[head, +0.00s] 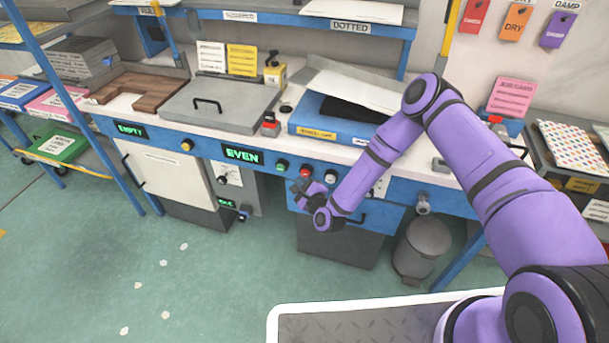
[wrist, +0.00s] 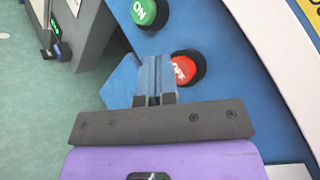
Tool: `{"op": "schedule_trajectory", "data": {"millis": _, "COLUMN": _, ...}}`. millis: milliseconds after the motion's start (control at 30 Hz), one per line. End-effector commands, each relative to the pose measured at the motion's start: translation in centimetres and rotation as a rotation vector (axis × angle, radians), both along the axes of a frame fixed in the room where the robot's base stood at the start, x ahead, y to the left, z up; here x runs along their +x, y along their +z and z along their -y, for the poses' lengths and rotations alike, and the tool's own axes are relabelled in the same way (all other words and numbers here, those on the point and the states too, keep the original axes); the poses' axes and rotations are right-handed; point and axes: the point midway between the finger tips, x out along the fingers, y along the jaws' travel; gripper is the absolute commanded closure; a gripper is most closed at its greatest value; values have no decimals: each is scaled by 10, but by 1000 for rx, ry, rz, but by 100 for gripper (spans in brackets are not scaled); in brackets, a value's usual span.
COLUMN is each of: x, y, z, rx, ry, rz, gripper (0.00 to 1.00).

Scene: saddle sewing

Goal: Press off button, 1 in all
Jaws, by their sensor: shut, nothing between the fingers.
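The red OFF button (head: 305,172) sits on the blue front panel of the bench, right of the green ON button (head: 281,164). In the wrist view, the red OFF button (wrist: 182,69) is just right of my fingertips, with the green ON button (wrist: 143,12) above. My gripper (wrist: 154,64) is shut and empty, its fingers pointing at the panel beside the OFF button. The fingers partly cover the button's left side; I cannot tell whether they touch it. In the head view my gripper (head: 298,187) is just below the buttons.
A lit EVEN display (head: 242,154) is to the left.

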Motion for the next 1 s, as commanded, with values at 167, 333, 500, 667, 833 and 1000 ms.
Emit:
{"op": "schedule_trajectory", "data": {"millis": 167, "x": -11, "y": -1, "z": -4, "rx": 2, "ry": 2, "rz": -3, "gripper": 100}}
{"op": "schedule_trajectory", "data": {"millis": 333, "x": -25, "y": 0, "z": -9, "rx": 2, "ry": 1, "rz": -3, "gripper": 100}}
{"op": "schedule_trajectory", "data": {"millis": 500, "x": -38, "y": 0, "z": -14, "rx": 1, "ry": 1, "rz": -1, "gripper": 100}}
{"op": "schedule_trajectory", "data": {"millis": 667, "x": -46, "y": 0, "z": -17, "rx": 1, "ry": 1, "rz": -2, "gripper": 100}}
{"op": "schedule_trajectory", "data": {"millis": 833, "x": -46, "y": 0, "z": -17, "rx": 1, "ry": 1, "rz": -1, "gripper": 100}}
{"op": "schedule_trajectory", "data": {"millis": 1000, "x": -46, "y": 0, "z": -17, "rx": 1, "ry": 1, "rz": -1, "gripper": 100}}
